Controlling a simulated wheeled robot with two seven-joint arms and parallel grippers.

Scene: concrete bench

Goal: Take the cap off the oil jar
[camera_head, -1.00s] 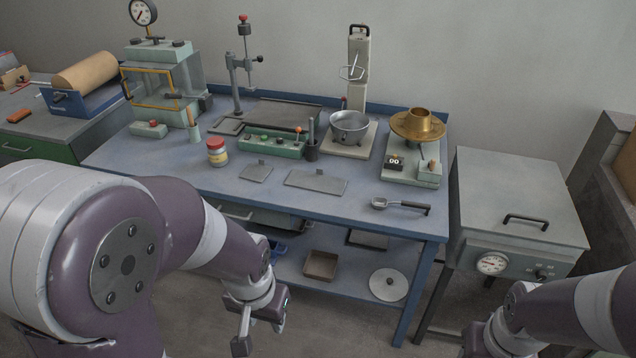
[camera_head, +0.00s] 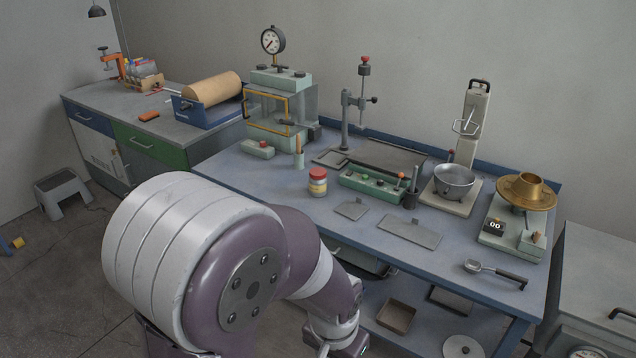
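A small jar (camera_head: 317,185) with a red cap (camera_head: 317,173) and a yellowish label stands upright on the blue bench, left of the middle. I take it to be the oil jar; its cap is on. My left arm comes in from the lower left, and its gripper (camera_head: 338,348) is at the bottom edge of the view, below and in front of the bench, well apart from the jar. Its fingers are cut off, so I cannot see whether they are open. My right gripper is out of view.
The bench top directly in front of the jar is clear.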

